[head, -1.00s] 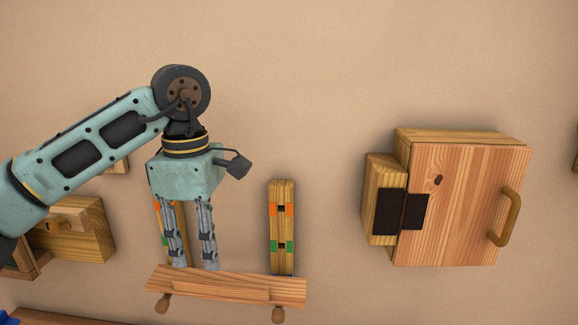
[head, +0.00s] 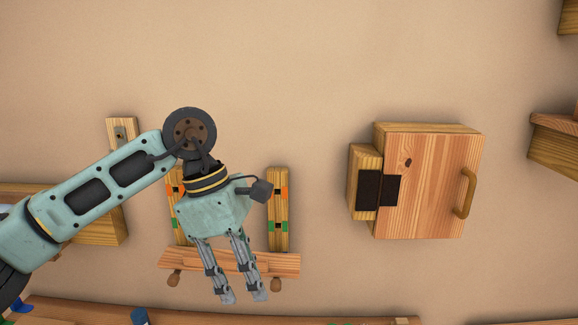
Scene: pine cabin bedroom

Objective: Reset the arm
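My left gripper (head: 243,299) hangs from the teal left arm (head: 118,183) in the left half of the head view. Its two grey fingers point down with a gap between them, and nothing shows between them. The fingers pass in front of a wooden bar with two pegs (head: 178,260); whether they touch it I cannot tell. Two upright wooden strips with orange and green marks, one of them the right strip (head: 278,208), stand above the bar, and the gripper body partly covers the left one. My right gripper is not in view.
A wooden cabinet (head: 428,190) with a curved handle (head: 466,194) is on the wall at right. A wooden shelf edge (head: 340,315) with small items runs along the bottom. More wooden pieces (head: 560,140) are at the right edge. The upper middle wall is bare.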

